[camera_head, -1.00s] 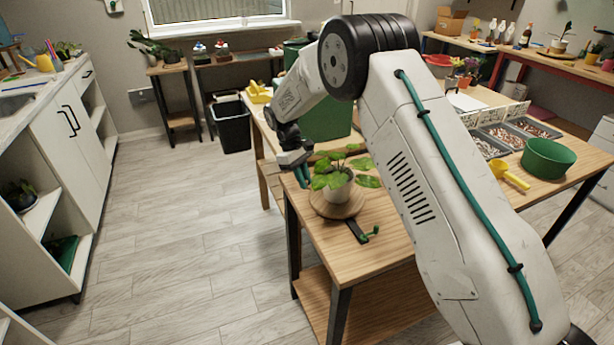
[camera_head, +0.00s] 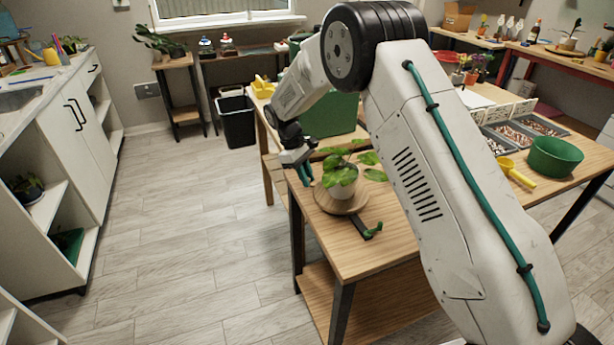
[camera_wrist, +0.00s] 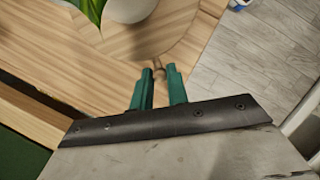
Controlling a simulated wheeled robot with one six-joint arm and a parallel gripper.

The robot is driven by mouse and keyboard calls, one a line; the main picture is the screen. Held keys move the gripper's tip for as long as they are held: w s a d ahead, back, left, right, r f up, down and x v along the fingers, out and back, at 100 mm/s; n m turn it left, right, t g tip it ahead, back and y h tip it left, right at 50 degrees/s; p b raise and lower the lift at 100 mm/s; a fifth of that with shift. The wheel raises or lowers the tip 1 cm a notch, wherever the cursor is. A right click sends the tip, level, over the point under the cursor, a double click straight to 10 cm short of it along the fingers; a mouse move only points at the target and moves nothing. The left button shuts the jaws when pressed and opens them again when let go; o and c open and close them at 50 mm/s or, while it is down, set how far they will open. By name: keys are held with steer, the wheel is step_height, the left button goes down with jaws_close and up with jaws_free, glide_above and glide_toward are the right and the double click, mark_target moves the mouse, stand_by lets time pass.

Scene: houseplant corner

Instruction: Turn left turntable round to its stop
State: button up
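The left turntable (camera_head: 331,204) is a round wooden disc on the near wooden table. A leafy green plant in a white pot (camera_head: 344,188) stands on it. In the wrist view the disc (camera_wrist: 187,28) fills the top middle, with part of the pot (camera_wrist: 131,8) at the top edge. My gripper (camera_head: 304,174) is at the disc's left rim. In the wrist view its two green fingers (camera_wrist: 160,76) stand a small gap apart, with a small wooden peg (camera_wrist: 158,72) at the disc's edge between the tips. I cannot tell whether they grip it.
A black piece with a green hooked end (camera_head: 371,231) lies on the table in front of the disc. A large green bin (camera_head: 328,115) stands behind. A green bowl (camera_head: 555,157) and a yellow scoop (camera_head: 517,174) are to the right. Open floor lies to the left.

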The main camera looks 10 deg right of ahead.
steer(key=o, duration=0.3)
steer(key=v, duration=0.8)
steer(key=shift+s, duration=0.1)
